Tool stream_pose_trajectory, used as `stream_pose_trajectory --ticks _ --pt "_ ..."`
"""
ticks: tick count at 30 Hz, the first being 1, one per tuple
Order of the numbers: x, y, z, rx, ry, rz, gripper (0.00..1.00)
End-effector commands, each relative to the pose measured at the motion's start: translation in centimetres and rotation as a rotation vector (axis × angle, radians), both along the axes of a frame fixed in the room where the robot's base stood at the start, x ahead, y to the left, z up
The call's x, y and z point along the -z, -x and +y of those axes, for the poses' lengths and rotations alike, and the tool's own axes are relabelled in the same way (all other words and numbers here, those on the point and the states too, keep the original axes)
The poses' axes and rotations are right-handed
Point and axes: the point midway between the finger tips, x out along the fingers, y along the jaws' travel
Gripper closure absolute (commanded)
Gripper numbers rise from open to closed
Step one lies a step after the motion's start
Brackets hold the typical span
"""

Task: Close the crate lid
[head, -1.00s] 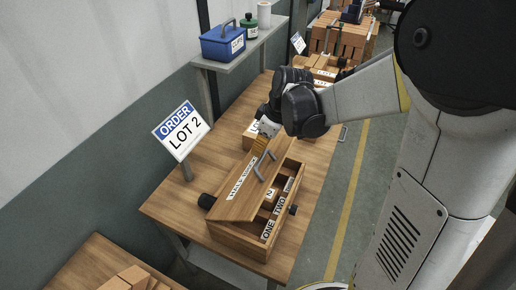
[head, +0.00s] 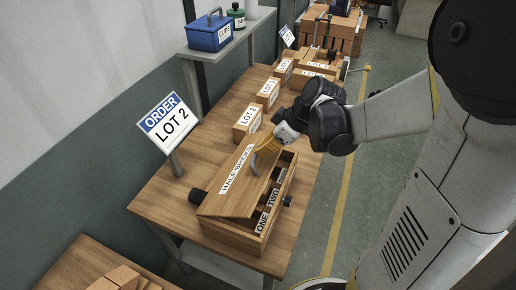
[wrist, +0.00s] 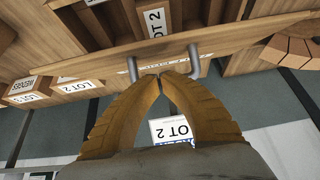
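The wooden crate (head: 247,240) stands near the front of the table. Its lid (head: 226,194), labelled HALF BRICKS, is partly open and tilted, its raised edge towards the right, over the crate. Compartments marked ONE and TWO show beneath it. A grey handle (head: 257,163) is on the lid. My gripper (head: 266,150) is at this handle. In the wrist view my gripper (wrist: 159,76) has its yellow fingertips together between the handle's two posts (wrist: 194,62). The fingers hide the handle's bar, and no grip on it shows.
Several lot-labelled boxes (head: 247,121) stand behind the crate on the table (head: 175,205). An ORDER LOT 2 sign (head: 168,122) stands at the left. A shelf (head: 225,43) holds a blue box (head: 209,34). Clear tabletop lies left of the crate.

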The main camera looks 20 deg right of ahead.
Motion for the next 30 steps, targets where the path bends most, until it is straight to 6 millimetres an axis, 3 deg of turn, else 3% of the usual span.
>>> stream_pose_trajectory --ticks 9,15,30 --pt "4.4 2.1 -2.3 0.007 -0.152 -0.152 1.00" --pt "6.3 3.0 -3.2 0.005 -0.239 -0.240 1.00" --pt "7.7 3.7 -3.7 0.000 -0.237 -0.236 1.00"
